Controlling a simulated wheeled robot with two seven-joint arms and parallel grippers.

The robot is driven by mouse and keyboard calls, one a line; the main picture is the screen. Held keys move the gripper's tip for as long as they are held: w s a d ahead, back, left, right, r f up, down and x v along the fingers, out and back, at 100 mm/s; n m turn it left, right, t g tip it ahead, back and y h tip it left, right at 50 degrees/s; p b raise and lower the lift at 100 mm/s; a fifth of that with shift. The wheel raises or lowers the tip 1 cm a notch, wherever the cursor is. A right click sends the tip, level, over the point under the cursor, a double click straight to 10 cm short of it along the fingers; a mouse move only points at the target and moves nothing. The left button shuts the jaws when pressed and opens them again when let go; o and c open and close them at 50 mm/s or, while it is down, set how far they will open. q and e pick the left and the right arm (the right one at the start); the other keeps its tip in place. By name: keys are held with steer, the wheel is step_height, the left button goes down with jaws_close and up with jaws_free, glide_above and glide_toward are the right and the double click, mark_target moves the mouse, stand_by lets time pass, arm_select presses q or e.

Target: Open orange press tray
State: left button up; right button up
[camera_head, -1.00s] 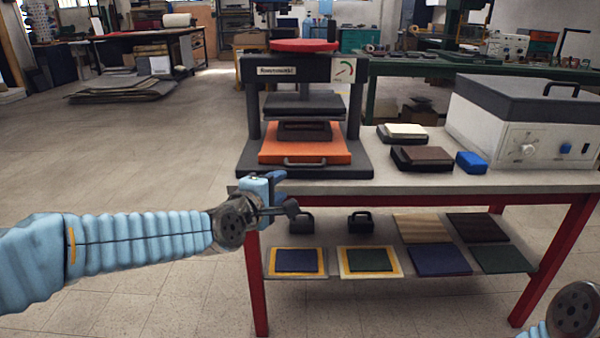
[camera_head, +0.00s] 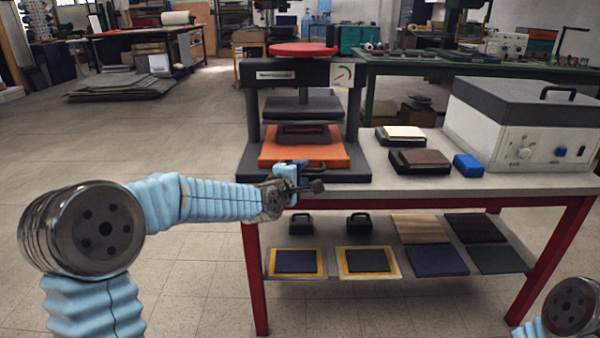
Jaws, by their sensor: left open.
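The orange press tray (camera_head: 335,152) lies in the base of the dark press (camera_head: 257,131), under its raised black plate (camera_head: 303,107). A dark block (camera_head: 303,134) sits on the tray. The tray's front handle (camera_head: 318,165) is partly hidden behind my left gripper. My left gripper (camera_head: 305,180) is open, just in front of the tray's front edge and close to the handle. I cannot tell whether it touches the handle. Of my right arm only a joint shows at the lower right corner; its gripper is outside the picture.
To the right on the table (camera_head: 440,183) are a dark case (camera_head: 420,161), a dark block with a cream pad (camera_head: 400,135), a blue block (camera_head: 468,165) and a large white machine (camera_head: 530,125). The lower shelf (camera_head: 345,272) holds several covers.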

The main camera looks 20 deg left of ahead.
arm_select(q)
steer(key=shift+c, duration=0.4)
jaws_close()
steer(key=shift+s+f, duration=0.1)
arm_select(e)
steer(key=shift+f, duration=0.1)
